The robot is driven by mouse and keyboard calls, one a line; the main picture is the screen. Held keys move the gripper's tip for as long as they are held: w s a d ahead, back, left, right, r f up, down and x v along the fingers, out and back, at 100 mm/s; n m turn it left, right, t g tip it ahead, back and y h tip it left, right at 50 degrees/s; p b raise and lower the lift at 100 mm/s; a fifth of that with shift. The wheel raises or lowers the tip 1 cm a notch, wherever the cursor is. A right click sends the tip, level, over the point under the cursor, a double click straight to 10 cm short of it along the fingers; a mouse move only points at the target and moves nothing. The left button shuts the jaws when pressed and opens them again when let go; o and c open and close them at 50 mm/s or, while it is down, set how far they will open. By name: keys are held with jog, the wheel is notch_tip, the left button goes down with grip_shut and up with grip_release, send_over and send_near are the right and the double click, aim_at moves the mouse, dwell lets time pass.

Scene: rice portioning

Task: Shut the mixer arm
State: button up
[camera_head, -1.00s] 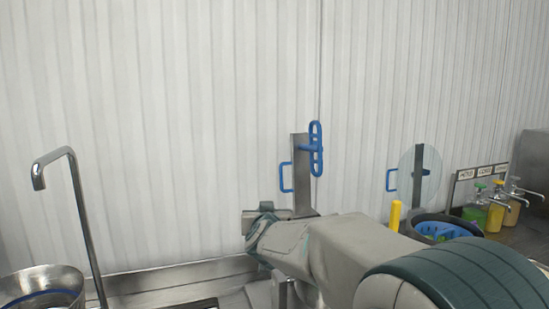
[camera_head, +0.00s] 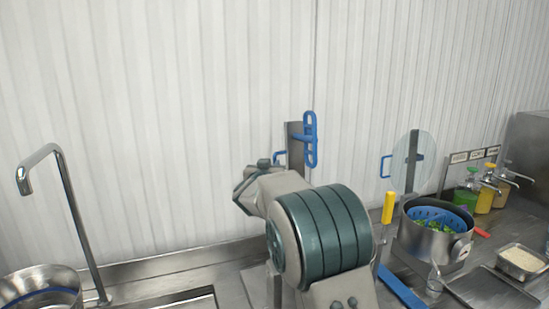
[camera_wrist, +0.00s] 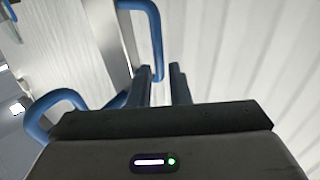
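The mixer arm is a grey metal upright (camera_head: 295,150) against the back wall in the head view. A second blue loop (camera_wrist: 48,108) is at the left. My gripper (camera_wrist: 162,72) is open, with a gap between its dark fingers; I cannot tell whether they touch the handle. My own arm hides the gripper in the head view.
A steel pot (camera_head: 432,243) with a blue basket, a yellow handle (camera_head: 388,207) and a tray of rice (camera_head: 520,262) are at the right. A tall tap (camera_head: 65,190) and a steel bowl (camera_head: 45,280) are at the left.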

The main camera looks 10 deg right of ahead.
aim_at(289, 165)
jog(key=shift+p+x, duration=0.5)
jog(key=shift+x, duration=1.55)
grip_shut()
